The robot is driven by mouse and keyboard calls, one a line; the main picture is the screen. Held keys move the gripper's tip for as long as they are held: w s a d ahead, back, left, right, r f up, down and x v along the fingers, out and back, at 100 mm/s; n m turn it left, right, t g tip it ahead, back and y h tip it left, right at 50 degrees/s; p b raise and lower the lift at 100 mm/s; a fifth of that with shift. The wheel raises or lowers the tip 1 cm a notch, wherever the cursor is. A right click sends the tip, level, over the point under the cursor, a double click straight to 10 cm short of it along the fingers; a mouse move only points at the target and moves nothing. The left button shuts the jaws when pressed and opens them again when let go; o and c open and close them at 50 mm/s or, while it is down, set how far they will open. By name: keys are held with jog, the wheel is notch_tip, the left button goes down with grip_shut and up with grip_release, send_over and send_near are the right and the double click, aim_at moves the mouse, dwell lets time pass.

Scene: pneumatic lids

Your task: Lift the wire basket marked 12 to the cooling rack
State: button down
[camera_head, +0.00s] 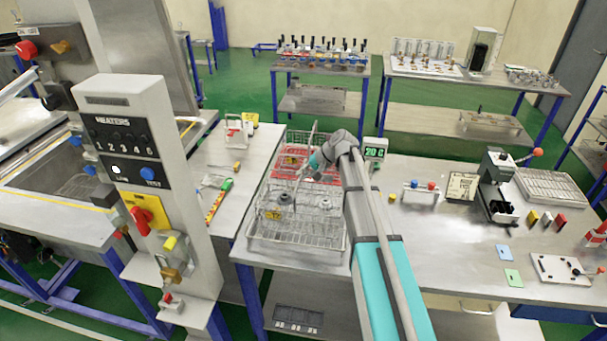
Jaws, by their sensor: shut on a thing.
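A wire basket (297,237) stands at the front of the middle table. It holds grey metal parts and bears a yellow tag (274,214) whose number is too small to read. I cannot tell whether the basket is clear of the surface. A flat wire rack (553,187), possibly the cooling rack, lies at the right end of the right table.
A second wire basket (290,146) with red contents stands close behind. A green-digit display (375,149) is right of my wrist. A control column (150,180) stands at left. A black-and-white device (497,185) is beside the flat rack. The right table's front middle is mostly clear.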

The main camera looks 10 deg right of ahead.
jog(key=shift+s+f+b, duration=0.3)
jog(key=shift+f+b, duration=0.3)
jog(key=shift+b, duration=0.1)
dwell(0.8)
jog(key=c, duration=0.7)
grip_release()
jog(key=shift+w+f, duration=0.1)
jog(key=shift+w, duration=0.1)
jog(key=shift+o, duration=0.2)
notch_tip(320, 180, up, 12)
jog(key=h+p, duration=0.1)
jog(key=p, duration=1.2)
jog(key=shift+w+a+g+h+p, duration=0.25)
jog(key=shift+a+g+h+p, duration=0.05)
jog(key=shift+a+p, duration=0.1)
